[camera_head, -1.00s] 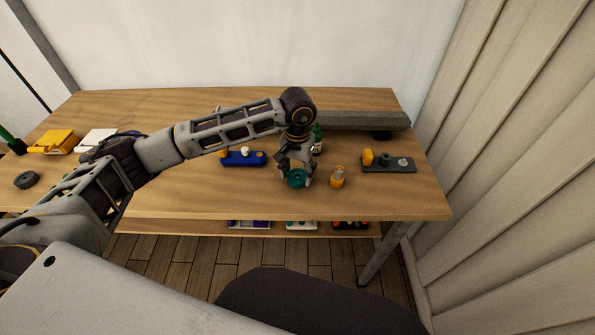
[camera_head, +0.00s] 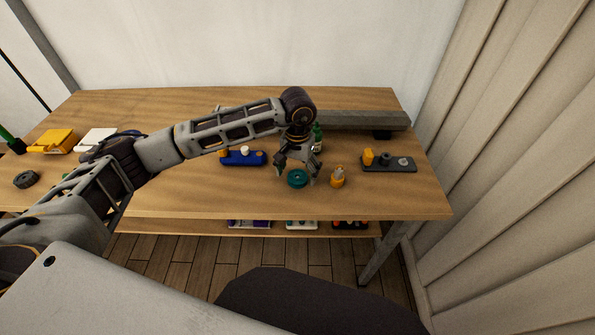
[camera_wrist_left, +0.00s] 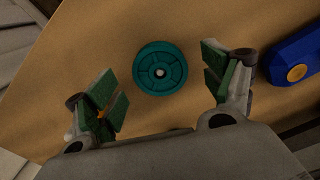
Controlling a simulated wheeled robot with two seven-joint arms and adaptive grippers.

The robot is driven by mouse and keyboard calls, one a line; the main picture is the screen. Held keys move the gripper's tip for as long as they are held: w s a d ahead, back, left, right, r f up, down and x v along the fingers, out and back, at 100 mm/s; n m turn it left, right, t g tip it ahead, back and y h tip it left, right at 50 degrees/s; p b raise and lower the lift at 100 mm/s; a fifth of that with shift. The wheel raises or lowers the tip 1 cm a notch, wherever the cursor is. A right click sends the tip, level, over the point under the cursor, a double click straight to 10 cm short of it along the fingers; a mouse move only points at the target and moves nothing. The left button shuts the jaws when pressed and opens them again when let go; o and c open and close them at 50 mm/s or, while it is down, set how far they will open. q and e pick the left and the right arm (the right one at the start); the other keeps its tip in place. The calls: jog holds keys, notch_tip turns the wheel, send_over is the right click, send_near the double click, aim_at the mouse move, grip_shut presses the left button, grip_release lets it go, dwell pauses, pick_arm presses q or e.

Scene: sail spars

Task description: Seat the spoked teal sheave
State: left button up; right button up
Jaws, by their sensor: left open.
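The teal sheave (camera_head: 298,178) lies flat on the wooden table near its front edge. In the left wrist view the teal sheave (camera_wrist_left: 160,68) shows as a round disc with spokes and a pale centre. My left gripper (camera_head: 296,178) is open above and around it, with a finger on either side. In the left wrist view the fingers of the left gripper (camera_wrist_left: 160,85) stand wide apart with green pads, clear of the disc. My right gripper is not in view. I cannot tell which fixture is the seat.
A blue block (camera_head: 243,158) with knobs is left of the gripper. An orange piece (camera_head: 338,178) stands close right of it, and a dark grey plate (camera_head: 390,164) with an orange post lies farther right.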

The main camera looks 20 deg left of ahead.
pick_arm(q)
jog(key=shift+r, duration=0.2)
notch_tip(320, 180, up, 12)
jog(key=shift+f, duration=0.2)
dwell(0.4)
dwell(0.9)
